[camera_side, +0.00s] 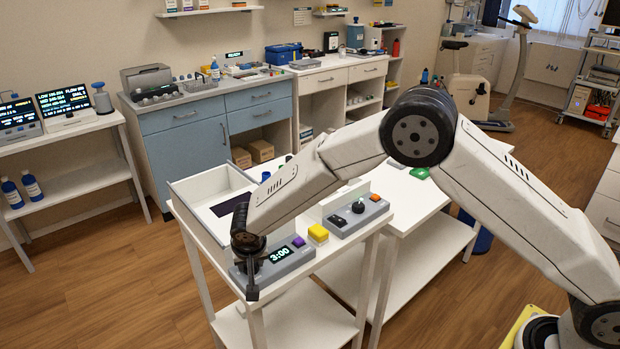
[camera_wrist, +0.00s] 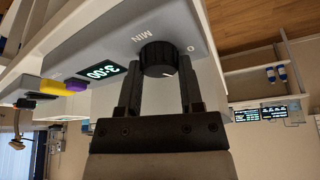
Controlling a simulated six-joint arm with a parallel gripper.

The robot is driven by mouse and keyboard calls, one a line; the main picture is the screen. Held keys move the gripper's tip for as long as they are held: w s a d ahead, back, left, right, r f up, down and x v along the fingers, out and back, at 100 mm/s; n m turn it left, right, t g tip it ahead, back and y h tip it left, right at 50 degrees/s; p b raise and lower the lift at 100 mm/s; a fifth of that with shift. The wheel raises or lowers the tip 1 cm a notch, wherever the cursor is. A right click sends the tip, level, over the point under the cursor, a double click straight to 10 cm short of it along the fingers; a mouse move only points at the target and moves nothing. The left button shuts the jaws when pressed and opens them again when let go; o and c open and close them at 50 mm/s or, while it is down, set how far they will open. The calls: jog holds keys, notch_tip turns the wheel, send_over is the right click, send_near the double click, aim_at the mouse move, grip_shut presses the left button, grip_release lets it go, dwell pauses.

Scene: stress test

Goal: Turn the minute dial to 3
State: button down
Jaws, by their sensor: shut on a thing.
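The minute dial (camera_wrist: 157,54) is a black ribbed knob on a grey timer box (camera_wrist: 75,62), beside the printed letters "MIN". A pale pointer mark shows near its lower edge. The box's green display (camera_wrist: 102,70) reads 3:00. In the wrist view, my gripper (camera_wrist: 160,78) has one dark finger on each side of the dial and is shut on it. In the side view, my gripper (camera_side: 252,276) reaches down at the left end of the timer box (camera_side: 290,262) and hides the dial. The display there (camera_side: 280,254) also reads 3:00.
A purple button (camera_side: 298,242) sits on the timer box, with a yellow block (camera_side: 318,233) just beyond. A second grey box (camera_side: 345,222) with a black knob (camera_side: 358,207) stands farther right. An open white tray (camera_side: 195,212) lies behind, near my arm.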

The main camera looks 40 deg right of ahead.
jog(key=shift+s, duration=0.1)
jog(key=shift+c, duration=1.2)
grip_release()
jog(key=shift+r, duration=0.15)
jog(key=v, duration=0.7)
jog(key=shift+r, duration=0.2)
jog(key=shift+s, duration=0.1)
jog(key=s+d+r+n+g+y, duration=0.1)
jog(key=s+d+n, duration=0.3)
jog(key=s+d, duration=1.5)
jog(key=s+r, duration=0.1)
jog(key=s, duration=0.3)
jog(key=shift+s+d+n+g+y, duration=0.15)
jog(key=shift+d+n+g+y, duration=0.15)
jog(key=shift+d+y, duration=0.1)
